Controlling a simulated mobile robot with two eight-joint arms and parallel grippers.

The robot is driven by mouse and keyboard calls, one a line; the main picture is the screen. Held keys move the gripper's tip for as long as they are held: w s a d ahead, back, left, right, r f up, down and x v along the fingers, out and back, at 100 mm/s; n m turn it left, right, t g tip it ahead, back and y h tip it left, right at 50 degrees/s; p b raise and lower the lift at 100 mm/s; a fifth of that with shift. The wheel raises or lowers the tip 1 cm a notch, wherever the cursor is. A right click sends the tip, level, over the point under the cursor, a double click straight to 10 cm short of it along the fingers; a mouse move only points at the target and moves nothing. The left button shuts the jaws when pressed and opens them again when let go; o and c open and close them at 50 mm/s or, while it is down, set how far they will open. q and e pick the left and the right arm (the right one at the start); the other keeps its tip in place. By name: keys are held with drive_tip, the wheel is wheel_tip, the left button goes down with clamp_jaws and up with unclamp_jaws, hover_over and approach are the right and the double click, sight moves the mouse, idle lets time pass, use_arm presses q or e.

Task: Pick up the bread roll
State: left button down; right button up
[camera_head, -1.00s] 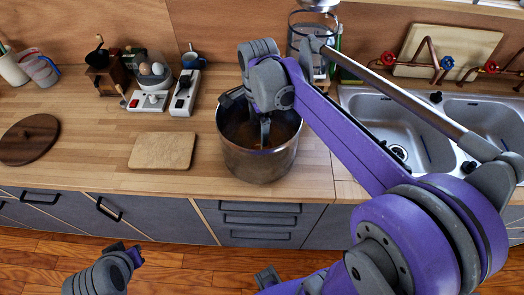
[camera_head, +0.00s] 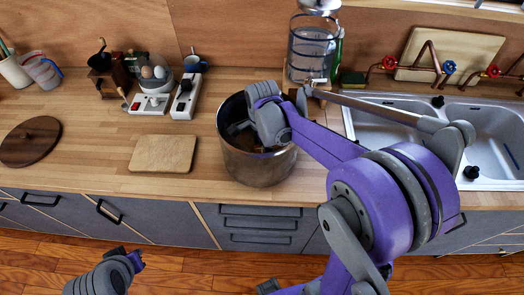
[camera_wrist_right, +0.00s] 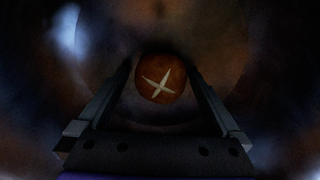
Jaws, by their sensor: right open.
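The bread roll (camera_wrist_right: 161,80) is round and brown with a pale cross cut on top. It lies at the bottom of a large metal pot (camera_head: 257,168) on the wooden counter. My right gripper (camera_wrist_right: 157,70) is open and reaches down inside the pot. Its two fingers stand either side of the roll in the right wrist view; I cannot tell whether they touch it. In the head view the pot wall and my right wrist hide the fingertips. My left gripper (camera_head: 136,260) is low at the left, in front of the cabinets, away from the pot.
The pot's rim and walls surround my right gripper. A cutting board (camera_head: 162,153) lies left of the pot, and a round dark board (camera_head: 30,141) farther left. A glass dispenser (camera_head: 312,48) stands behind, and the sink (camera_head: 480,130) is at the right.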

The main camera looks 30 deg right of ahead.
drive_tip(key=c, duration=1.3)
drive_tip(key=shift+r, duration=0.15)
